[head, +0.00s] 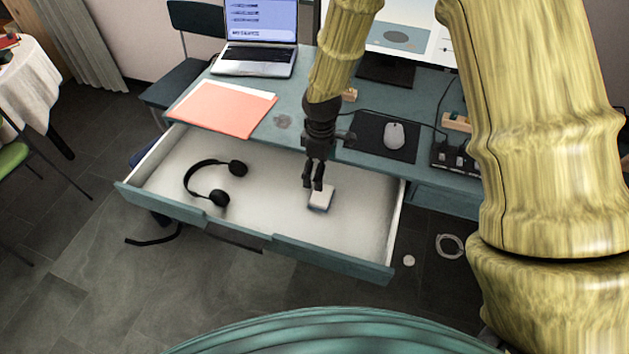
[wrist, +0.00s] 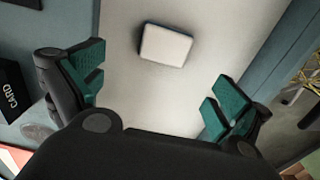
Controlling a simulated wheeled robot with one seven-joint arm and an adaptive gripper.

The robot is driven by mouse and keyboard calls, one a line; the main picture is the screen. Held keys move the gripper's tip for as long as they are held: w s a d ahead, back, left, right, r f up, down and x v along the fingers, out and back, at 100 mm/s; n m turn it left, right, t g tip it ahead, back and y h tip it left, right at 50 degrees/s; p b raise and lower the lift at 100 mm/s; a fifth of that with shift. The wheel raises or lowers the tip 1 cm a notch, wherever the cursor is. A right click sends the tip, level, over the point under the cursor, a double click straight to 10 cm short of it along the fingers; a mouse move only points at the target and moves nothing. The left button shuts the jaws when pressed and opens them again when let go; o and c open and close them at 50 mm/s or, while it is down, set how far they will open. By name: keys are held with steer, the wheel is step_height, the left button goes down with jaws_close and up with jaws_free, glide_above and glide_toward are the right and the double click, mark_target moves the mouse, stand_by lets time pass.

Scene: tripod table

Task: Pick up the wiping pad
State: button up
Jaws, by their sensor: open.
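The wiping pad (head: 321,197) is a small white block with a bluish-grey side. It lies on the white floor of an open desk drawer (head: 262,213), right of the middle. In the wrist view the pad (wrist: 165,46) lies beyond the fingertips, near the middle of the picture. My gripper (head: 313,184) hangs over the drawer, just up and left of the pad in the head view. In the wrist view my gripper (wrist: 158,85) has its two green-padded fingers wide apart, with nothing between them. The gap between fingers and pad is hard to judge.
Black headphones (head: 213,183) lie in the drawer's left part. The teal desk (head: 285,110) holds a laptop (head: 257,45), red folder (head: 220,108), and mouse (head: 394,135) on a black mat. The drawer's front wall (head: 330,259) and right wall (head: 396,215) rise near the pad.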

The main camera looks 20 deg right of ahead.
mark_target(322, 194)
steer(key=shift+s+f, duration=0.15)
steer(key=shift+f, duration=0.2)
steer(key=shift+s+d+f, duration=0.15)
steer(key=shift+s+f, duration=0.35)
steer(key=shift+f, duration=0.25)
steer(key=shift+s+f, duration=0.3)
steer(key=shift+s, duration=0.5)
steer(key=shift+s+p, duration=0.3)
steer(key=w+f, duration=0.2)
steer(key=f, duration=0.1)
steer(key=shift+w, duration=0.25)
steer(key=shift+w+f+p, duration=0.1)
steer(key=shift+f+p, duration=0.2)
steer(key=shift+f, duration=0.1)
steer(key=shift+s+f+p, duration=0.3)
steer(key=shift+s+f, duration=0.2)
steer(key=shift+f, duration=0.3)
steer(key=shift+w+f, duration=0.4)
steer(key=shift+f, duration=0.4)
steer(key=shift+s+r, duration=0.2)
steer(key=shift+w+f, duration=0.1)
steer(key=c, duration=1.1)
